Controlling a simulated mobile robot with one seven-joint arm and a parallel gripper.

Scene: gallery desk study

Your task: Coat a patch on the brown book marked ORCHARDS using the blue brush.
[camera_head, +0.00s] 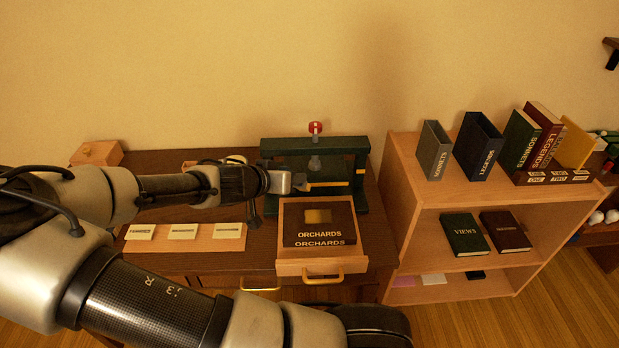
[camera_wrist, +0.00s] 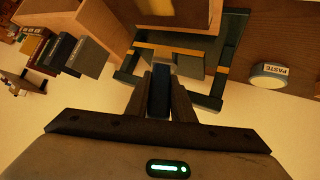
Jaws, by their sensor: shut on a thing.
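The brown book marked ORCHARDS (camera_head: 318,236) lies flat in a pulled-out wooden drawer (camera_head: 290,268), with a gold-coloured patch (camera_head: 318,216) on its cover. My gripper (camera_head: 292,183) is in front of the green press, behind and a little left of the book. In the wrist view my gripper (camera_wrist: 161,100) is shut on a dark blue upright piece, the blue brush (camera_wrist: 160,92), with a pale part at its far end. The brush's bristles are not clear, and I cannot tell whether they carry paste. The brush is hard to make out in the head view.
A green press (camera_head: 360,160) with a red-topped screw stands behind the drawer. A jar labelled PASTE (camera_wrist: 270,75) stands on the desk. A board with several cards (camera_head: 185,237) lies at left. A wooden shelf (camera_head: 440,205) with books and slipcases stands close on the right.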

